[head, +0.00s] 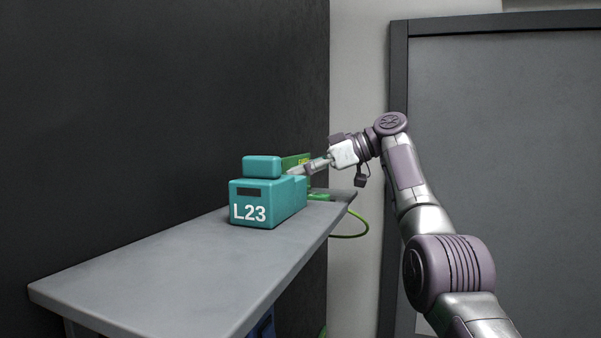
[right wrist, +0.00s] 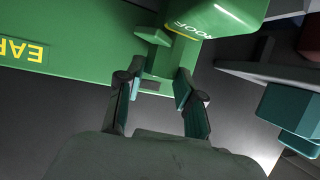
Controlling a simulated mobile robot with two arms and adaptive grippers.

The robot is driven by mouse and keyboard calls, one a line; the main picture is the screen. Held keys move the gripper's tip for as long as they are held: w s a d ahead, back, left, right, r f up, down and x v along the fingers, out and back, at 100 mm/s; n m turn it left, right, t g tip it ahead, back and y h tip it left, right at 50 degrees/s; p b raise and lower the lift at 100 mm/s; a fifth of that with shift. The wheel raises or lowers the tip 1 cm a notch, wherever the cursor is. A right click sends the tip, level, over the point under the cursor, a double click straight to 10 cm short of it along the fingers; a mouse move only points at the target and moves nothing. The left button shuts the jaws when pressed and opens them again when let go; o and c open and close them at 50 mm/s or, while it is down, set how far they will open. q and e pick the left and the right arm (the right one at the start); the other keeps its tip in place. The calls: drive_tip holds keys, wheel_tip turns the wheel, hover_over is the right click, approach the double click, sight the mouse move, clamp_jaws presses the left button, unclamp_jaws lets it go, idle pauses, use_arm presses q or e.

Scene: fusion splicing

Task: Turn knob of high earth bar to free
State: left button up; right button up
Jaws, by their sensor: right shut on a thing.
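The high earth bar shows in the right wrist view as a green panel (right wrist: 60,50) with yellow lettering, partly cut off, reading "EAR". In the head view, its green panel (head: 296,160) stands behind the teal box, mostly hidden. My right gripper (right wrist: 161,80) has its fingers on either side of a green knob (right wrist: 160,60) at the panel and is shut on it. The knob's setting cannot be read. In the head view the right gripper (head: 300,170) reaches in from the right, its tips partly behind the box. My left gripper is not in view.
A teal box (head: 255,214) marked L23 stands on the grey shelf (head: 185,275), close beside my right gripper. A green cable (head: 350,236) hangs at the shelf's far end. The near shelf is clear.

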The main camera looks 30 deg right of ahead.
drive_tip(key=shift+r, duration=0.1)
drive_tip(key=o, duration=1.2)
drive_tip(key=shift+c, duration=0.2)
drive_tip(key=v, duration=0.7)
drive_tip(key=shift+s+d, duration=0.2)
drive_tip(key=shift+s, duration=0.05)
drive_tip(key=shift+w, duration=0.1)
